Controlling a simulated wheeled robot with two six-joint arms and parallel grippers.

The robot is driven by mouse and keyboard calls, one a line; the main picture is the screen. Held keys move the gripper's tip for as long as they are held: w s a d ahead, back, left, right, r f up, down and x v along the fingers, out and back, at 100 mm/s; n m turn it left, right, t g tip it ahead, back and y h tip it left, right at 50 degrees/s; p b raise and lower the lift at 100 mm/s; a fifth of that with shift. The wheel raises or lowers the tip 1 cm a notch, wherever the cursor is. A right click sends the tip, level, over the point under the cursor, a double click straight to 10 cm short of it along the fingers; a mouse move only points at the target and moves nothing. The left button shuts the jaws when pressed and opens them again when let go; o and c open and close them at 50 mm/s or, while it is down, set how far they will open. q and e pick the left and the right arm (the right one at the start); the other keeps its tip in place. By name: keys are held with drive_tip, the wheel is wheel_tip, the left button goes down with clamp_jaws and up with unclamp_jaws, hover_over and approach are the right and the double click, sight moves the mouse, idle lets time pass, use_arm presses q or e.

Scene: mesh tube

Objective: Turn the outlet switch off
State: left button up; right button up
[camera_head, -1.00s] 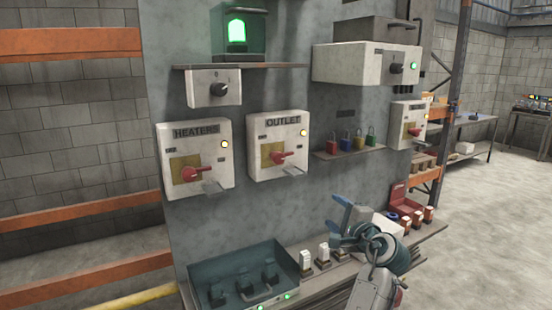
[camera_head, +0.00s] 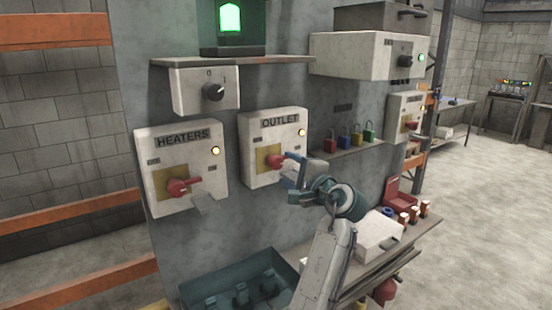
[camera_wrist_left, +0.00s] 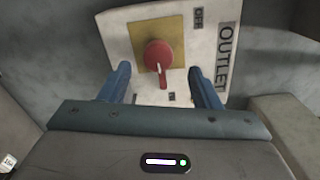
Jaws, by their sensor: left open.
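The outlet switch box (camera_head: 250,135) is white, labelled OUTLET, with a red rotary switch (camera_head: 277,161) on a yellow plate and a lit lamp at its upper right. The switch handle points right, away from the OFF label side. My left gripper (camera_head: 296,181) is open just in front of the box's lower right, partly hiding its edge. In the left wrist view the red switch (camera_wrist_left: 157,53) lies ahead between the spread blue fingers of my left gripper (camera_wrist_left: 159,70). Its handle points down, away from the OFF label. Contact cannot be told. My right gripper is not visible.
A similar heaters box (camera_head: 155,150) with a red switch stands to the left. A ledge with several coloured padlocks (camera_head: 357,138) is right of the outlet box. A teal tray (camera_head: 205,290) and a shelf (camera_head: 400,255) lie below.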

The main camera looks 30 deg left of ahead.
sight(278, 164)
use_arm(q)
drive_tip(key=p+x, duration=0.1)
drive_tip(key=x, duration=0.4)
drive_tip(key=shift+a, duration=0.15)
drive_tip(key=shift+w+a+p, duration=0.15)
drive_tip(key=shift+a+p, duration=0.2)
drive_tip(key=shift+w+a, duration=0.1)
drive_tip(key=shift+a, duration=0.15)
drive_tip(key=shift+f, duration=0.1)
drive_tip(key=shift+c, duration=0.5)
drive_tip(key=c, duration=0.9)
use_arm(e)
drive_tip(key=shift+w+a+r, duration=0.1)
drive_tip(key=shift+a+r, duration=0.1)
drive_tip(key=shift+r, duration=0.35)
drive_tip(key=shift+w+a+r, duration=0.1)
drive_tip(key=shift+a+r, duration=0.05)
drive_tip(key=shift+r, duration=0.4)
